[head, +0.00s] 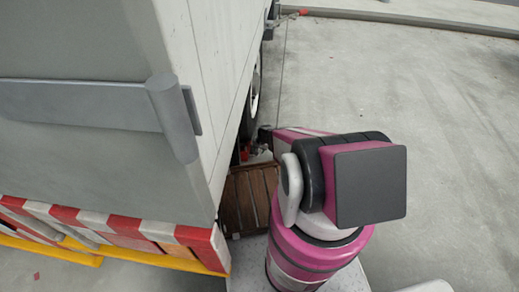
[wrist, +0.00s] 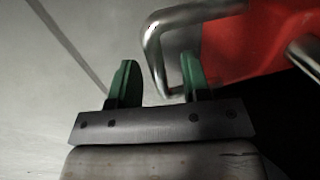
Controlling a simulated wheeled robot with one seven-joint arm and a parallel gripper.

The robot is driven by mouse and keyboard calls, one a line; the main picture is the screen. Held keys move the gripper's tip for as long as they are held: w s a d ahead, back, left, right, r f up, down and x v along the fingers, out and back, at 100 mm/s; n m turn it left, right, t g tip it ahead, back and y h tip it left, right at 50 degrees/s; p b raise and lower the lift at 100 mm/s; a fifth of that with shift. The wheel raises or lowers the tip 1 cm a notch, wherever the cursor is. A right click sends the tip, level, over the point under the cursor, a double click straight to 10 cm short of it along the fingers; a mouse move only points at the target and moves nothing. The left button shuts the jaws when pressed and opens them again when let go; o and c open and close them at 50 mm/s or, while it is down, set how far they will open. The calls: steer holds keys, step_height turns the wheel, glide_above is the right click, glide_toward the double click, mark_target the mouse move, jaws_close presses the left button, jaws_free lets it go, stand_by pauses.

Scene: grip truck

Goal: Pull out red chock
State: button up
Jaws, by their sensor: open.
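The red chock (wrist: 240,42) fills the upper right of the wrist view. A bent metal handle (wrist: 153,50) sticks out from it. My gripper (wrist: 157,68) is open, with green fingertips either side of the handle's near bar in the picture. The right finger overlaps the handle's loop; I cannot tell the exact depth or whether anything touches. In the head view my pink arm reaches in beside the truck (head: 215,65), and my gripper is mostly hidden. A small red patch beside the arm there is too small to identify.
A truck wheel (head: 255,90) shows under the truck's side. A brown slatted crate (head: 248,198) stands below the truck edge, left of my arm. A red-and-white striped bumper (head: 120,228) is at lower left. Open concrete floor (head: 430,110) lies to the right.

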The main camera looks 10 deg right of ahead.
jaws_close()
steer(key=shift+s+a+r, duration=0.1)
steer(key=shift+s+a, duration=0.2)
steer(key=shift+s, duration=0.6)
steer(key=shift+s+a, duration=0.3)
steer(key=shift+s, duration=0.6)
steer(key=shift+s+a, duration=0.15)
steer(key=shift+s, duration=0.4)
steer(key=shift+s+f, duration=0.25)
steer(key=shift+a, duration=0.1)
jaws_free()
steer(key=shift+f, duration=0.1)
